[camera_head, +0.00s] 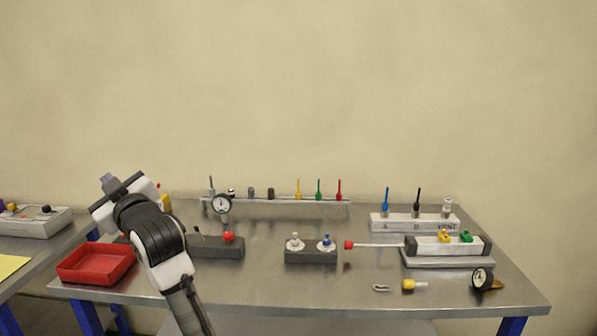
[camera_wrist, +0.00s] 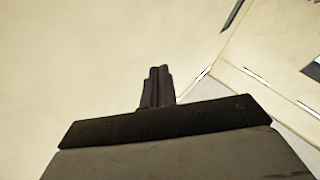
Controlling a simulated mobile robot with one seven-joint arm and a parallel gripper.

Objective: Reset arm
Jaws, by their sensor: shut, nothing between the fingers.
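My arm rises from the bottom of the head view at the left of the table. My gripper (camera_head: 108,181) is raised above the table's left side, pointing up and to the left. In the wrist view, my gripper (camera_wrist: 157,72) shows with its two dark fingers together and nothing between them. Behind the fingers the wrist view shows only pale wall and a corner of the room. The gripper touches nothing that I can see.
The metal table (camera_head: 300,280) carries a red tray (camera_head: 97,263) at left, a dark block with a red knob (camera_head: 228,237), a dark block with two fittings (camera_head: 311,256), a cylinder with a red-tipped rod (camera_head: 447,246) and gauges (camera_head: 482,278). The front middle is clear.

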